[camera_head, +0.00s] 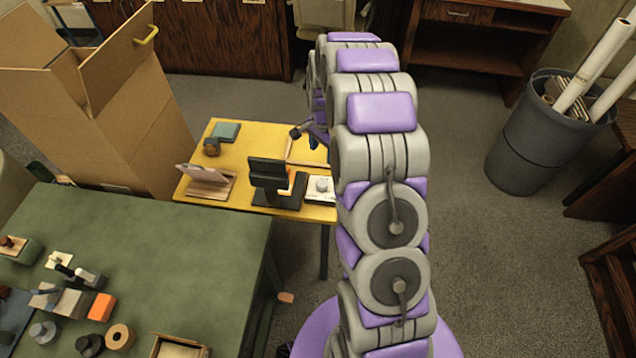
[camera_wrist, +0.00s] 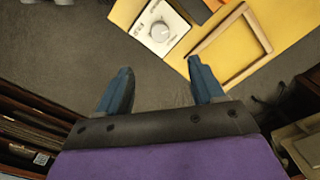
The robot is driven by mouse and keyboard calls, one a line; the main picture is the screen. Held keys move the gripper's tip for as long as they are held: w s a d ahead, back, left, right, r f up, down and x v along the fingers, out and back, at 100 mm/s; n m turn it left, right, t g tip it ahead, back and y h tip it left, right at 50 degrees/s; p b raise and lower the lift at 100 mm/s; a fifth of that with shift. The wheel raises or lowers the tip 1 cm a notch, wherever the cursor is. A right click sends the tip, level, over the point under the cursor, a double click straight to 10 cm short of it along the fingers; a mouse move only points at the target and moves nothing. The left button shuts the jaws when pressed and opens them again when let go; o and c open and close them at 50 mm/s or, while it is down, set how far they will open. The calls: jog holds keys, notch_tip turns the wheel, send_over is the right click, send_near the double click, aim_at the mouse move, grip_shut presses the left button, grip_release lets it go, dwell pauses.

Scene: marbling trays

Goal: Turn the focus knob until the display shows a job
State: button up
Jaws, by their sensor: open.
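The focus knob (camera_wrist: 160,31) is a round grey-white dial on a white panel with lettering (camera_wrist: 149,43), at the edge of the yellow table. The same knob (camera_head: 322,184) shows small in the head view, right of a dark upright panel on a stand (camera_head: 268,172), which looks like the display. Its screen face is turned away from the head view, so I cannot read it. My gripper (camera_wrist: 158,68) is open, with two blue fingers apart and nothing between them. In the wrist view its fingertips lie below the knob, not touching it.
The yellow table (camera_head: 235,150) also bears a wooden frame (camera_wrist: 231,47), a tilted board (camera_head: 205,180) and a teal block (camera_head: 225,131). A green table (camera_head: 170,255) with several small items stands front left. Cardboard boxes (camera_head: 140,110) and a bin (camera_head: 540,140) flank open floor.

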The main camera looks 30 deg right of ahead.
aim_at(322, 183)
notch_tip(322, 183, down, 17)
jog(key=b, duration=0.3)
jog(key=shift+w+r, duration=0.1)
jog(key=shift+r, duration=0.05)
jog(key=shift+r, duration=0.1)
jog(key=c, duration=1.1)
